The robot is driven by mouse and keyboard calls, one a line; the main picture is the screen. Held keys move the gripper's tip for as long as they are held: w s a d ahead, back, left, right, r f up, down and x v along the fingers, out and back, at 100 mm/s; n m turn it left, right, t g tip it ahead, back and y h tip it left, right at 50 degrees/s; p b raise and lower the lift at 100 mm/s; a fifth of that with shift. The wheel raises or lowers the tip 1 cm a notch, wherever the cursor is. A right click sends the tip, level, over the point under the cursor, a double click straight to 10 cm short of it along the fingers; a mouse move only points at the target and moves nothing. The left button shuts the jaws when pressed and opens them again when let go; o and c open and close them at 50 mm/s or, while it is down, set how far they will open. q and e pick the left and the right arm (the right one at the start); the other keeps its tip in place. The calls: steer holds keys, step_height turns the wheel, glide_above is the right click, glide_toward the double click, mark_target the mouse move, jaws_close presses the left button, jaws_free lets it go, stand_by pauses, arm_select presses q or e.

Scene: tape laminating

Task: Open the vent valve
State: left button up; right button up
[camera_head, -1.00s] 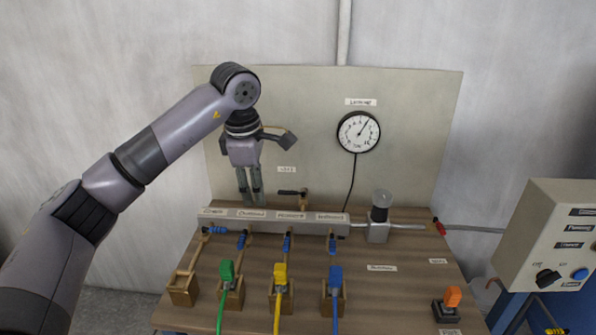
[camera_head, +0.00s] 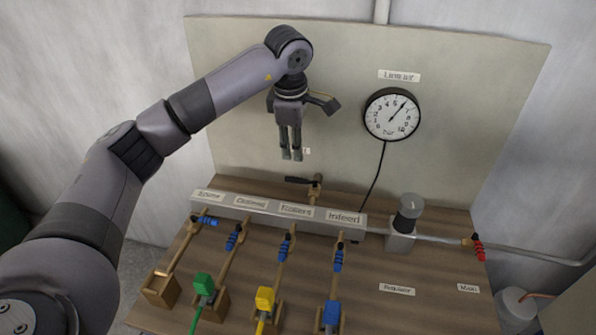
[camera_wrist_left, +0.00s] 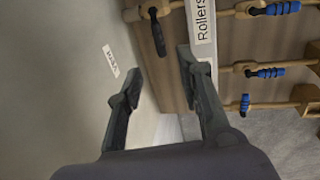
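The vent valve is a small brass valve (camera_head: 316,188) with a black lever handle (camera_head: 298,180), behind the labelled manifold. The lever points left, roughly along the manifold. The lever also shows in the left wrist view (camera_wrist_left: 158,36), ahead of the fingertips. The vent label (camera_wrist_left: 111,60) is on the panel; in the head view my gripper covers most of it. My left gripper (camera_head: 291,156) points down above the lever, close to the panel. Its fingers are apart and empty in the left wrist view (camera_wrist_left: 160,65), with no contact visible. My right gripper is out of view.
The manifold (camera_head: 262,210) has several blue-handled valves (camera_head: 285,248) in front. A gauge (camera_head: 392,114) hangs on the panel, its cable running down. A regulator (camera_head: 404,220) and red-handled main valve (camera_head: 478,248) stand to the right. Green, yellow and blue connectors sit at the front.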

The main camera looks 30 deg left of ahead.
mark_target(297, 179)
arm_select(q)
steer(key=f, duration=0.3)
steer(key=w+f+p, duration=0.1)
steer(key=f, duration=0.2)
steer(key=w+f+p, duration=0.1)
steer(key=f, duration=0.3)
steer(key=shift+w+a+f, duration=0.1)
steer(key=shift+a, duration=0.1)
steer(key=shift+w+f, duration=0.2)
steer(key=shift+f, duration=0.65)
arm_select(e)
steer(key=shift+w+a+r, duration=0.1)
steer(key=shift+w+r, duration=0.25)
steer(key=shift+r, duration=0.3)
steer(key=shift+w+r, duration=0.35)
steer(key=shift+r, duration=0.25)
arm_select(q)
jaws_close()
steer(key=shift+a, duration=0.1)
